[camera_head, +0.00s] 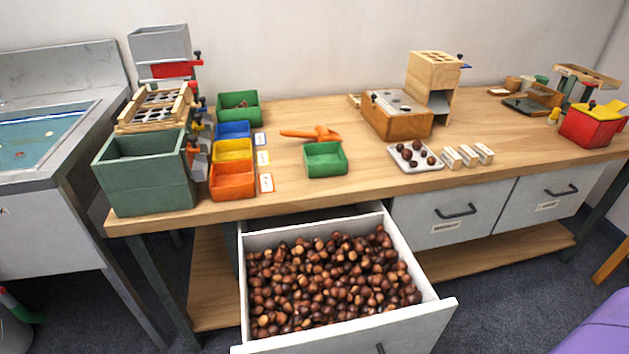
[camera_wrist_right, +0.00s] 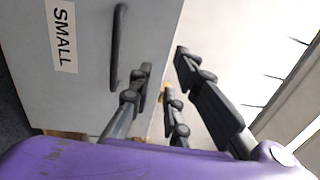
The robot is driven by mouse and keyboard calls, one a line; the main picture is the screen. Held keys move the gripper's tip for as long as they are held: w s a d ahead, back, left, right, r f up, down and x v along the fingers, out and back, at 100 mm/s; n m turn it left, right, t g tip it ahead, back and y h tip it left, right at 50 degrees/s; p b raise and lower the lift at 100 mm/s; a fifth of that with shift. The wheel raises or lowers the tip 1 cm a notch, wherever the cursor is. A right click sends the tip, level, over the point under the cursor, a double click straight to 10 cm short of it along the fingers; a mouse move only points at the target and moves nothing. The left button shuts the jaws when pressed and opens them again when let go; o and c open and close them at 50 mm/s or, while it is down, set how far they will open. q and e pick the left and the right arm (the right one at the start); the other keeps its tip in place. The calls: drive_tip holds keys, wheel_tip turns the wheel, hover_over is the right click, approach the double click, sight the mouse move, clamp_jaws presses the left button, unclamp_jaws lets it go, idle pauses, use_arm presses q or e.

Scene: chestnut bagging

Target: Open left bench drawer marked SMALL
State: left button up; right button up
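The left bench drawer (camera_head: 345,335) is pulled out from under the bench in the head view, and it is full of brown chestnuts (camera_head: 330,285). Part of its handle (camera_head: 380,348) shows at the bottom edge. In the right wrist view a grey drawer front (camera_wrist_right: 88,100) carries the label SMALL (camera_wrist_right: 62,35) and a dark bar handle (camera_wrist_right: 117,45). My right gripper (camera_wrist_right: 163,62) is open and empty, with its fingers beside the handle and not around it. Whether a finger touches the front I cannot tell. My left gripper is in neither view.
Two closed drawers, one in the middle (camera_head: 440,215) and one at the right (camera_head: 548,195), sit under the wooden bench top (camera_head: 370,185). Bins, a green tray (camera_head: 325,160) and wooden devices stand on top. A sink (camera_head: 45,130) stands at left. The lower shelf (camera_head: 490,255) looks clear.

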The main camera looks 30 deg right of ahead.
drive_tip(key=shift+v, duration=1.1)
drive_tip(key=shift+f, duration=0.2)
drive_tip(key=shift+f, duration=0.1)
